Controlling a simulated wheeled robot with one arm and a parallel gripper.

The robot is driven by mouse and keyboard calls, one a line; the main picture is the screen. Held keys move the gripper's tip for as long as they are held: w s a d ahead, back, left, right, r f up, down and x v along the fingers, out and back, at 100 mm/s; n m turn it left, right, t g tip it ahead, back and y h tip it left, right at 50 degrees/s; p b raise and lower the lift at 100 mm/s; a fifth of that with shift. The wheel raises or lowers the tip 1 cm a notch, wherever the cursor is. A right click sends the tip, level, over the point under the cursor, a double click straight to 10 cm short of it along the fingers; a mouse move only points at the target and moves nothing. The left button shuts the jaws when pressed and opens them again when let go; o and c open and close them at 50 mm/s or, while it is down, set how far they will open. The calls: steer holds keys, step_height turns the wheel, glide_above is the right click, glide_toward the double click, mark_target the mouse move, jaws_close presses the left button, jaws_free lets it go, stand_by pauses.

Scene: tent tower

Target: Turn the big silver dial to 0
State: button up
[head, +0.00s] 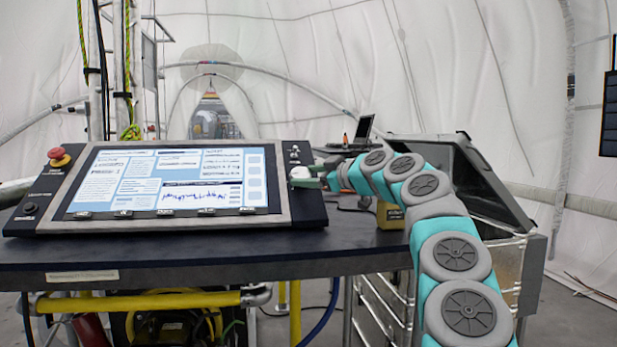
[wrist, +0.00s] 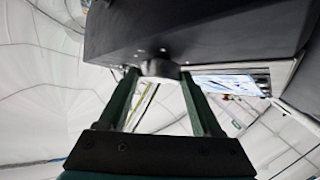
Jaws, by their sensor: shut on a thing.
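The big silver dial (head: 300,173) is on the right side of the console panel (head: 292,213), beside the lit screen. In the head view it looks pale and rounded. My gripper (head: 309,176) reaches it from the right, with its green fingers on either side of the dial. In the wrist view the dial (wrist: 158,68) sits between the two fingertips of my gripper (wrist: 158,74), against the dark console body. My gripper is shut on the dial. The dial's markings and pointer are too small or hidden to read.
A red stop button (head: 59,157) and a black knob (head: 29,208) are on the panel's left side. The dark table (head: 200,255) carries the console. A large dark open case (head: 490,180) stands behind my arm at right.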

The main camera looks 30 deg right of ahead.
steer(key=o, duration=1.4)
steer(key=shift+c, duration=0.2)
steer(key=shift+s, duration=0.1)
steer(key=b+v, duration=0.2)
steer(key=v, duration=0.5)
steer(key=shift+s, duration=0.3)
steer(key=shift+d, duration=0.1)
